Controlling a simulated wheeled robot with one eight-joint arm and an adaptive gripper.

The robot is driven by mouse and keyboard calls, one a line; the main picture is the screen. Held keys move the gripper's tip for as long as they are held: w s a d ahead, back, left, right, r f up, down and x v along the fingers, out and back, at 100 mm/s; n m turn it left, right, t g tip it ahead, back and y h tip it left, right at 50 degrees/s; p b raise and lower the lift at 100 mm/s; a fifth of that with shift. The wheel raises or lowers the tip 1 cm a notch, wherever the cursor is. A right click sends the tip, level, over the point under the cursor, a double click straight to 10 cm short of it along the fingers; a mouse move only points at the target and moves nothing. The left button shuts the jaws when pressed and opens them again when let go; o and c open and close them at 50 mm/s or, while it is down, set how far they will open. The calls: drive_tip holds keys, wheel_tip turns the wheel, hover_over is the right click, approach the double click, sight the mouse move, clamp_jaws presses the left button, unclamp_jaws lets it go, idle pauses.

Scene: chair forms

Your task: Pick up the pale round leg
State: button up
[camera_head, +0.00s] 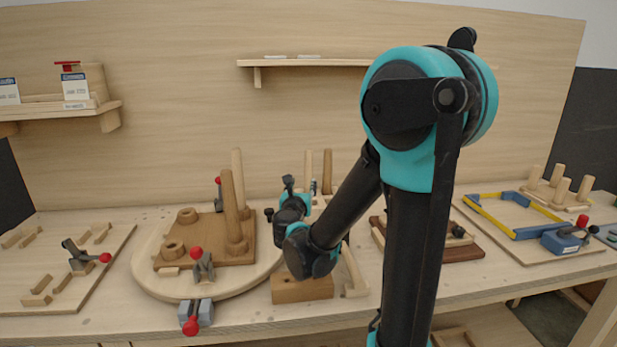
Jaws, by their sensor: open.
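Two pale round legs stand upright: one (237,176) at the back of a brown board on the round plate, the other (308,168) further right, just behind my gripper. A browner round leg (231,207) stands in front of the first, and a darker one (327,172) stands right of the second. I cannot tell which pale leg is meant. My gripper (287,197) is open, between the two groups of legs and above the bench. My wrist and arm hide the lower part of the right-hand legs. I see no leg held in the jaws.
The brown board (208,256) lies on a round pale plate (148,276) with red-knobbed clamps (203,264). A wooden block (302,289) sits below my wrist. A blue and yellow frame (511,219) and short pegs (561,190) are at the right. A shelf (330,62) is above.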

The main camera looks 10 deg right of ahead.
sight(307, 170)
drive_tip(key=x, duration=1.2)
drive_tip(key=shift+d+r+x, duration=0.15)
drive_tip(key=shift+r+x, duration=0.05)
drive_tip(key=shift+x, duration=1.1)
drive_tip(key=shift+d+r+x, duration=0.15)
drive_tip(key=shift+x, duration=1.15)
clamp_jaws()
